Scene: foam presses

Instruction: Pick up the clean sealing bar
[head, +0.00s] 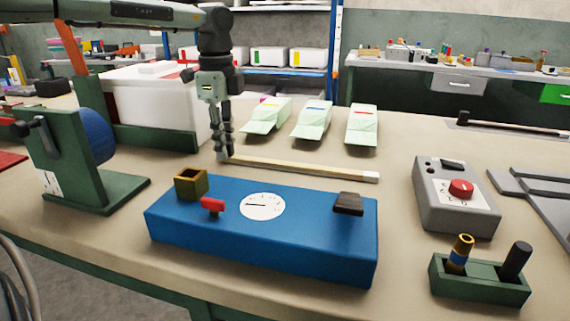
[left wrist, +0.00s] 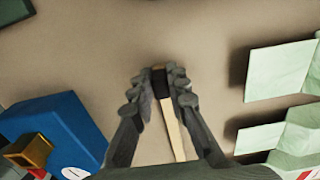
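A long pale sealing bar (head: 305,170) with a white right end lies low over the table behind the blue press. It looks clean. My left gripper (head: 223,155) points straight down at its left end. In the left wrist view the fingertips (left wrist: 160,76) sit close on both sides of the bar's dark end, with no clear gap, so the gripper looks shut on it. The pale strip (left wrist: 172,128) runs back between the fingers. I cannot tell whether the bar touches the table. My right gripper is not in view.
The blue press (head: 300,235) stands in front. Green pouches (head: 312,120) lie behind the bar. A grey control box (head: 455,200) and a green holder (head: 480,282) are at right. Another bar, dark-ended (head: 515,127), lies at back right. A green stand (head: 75,160) is at left.

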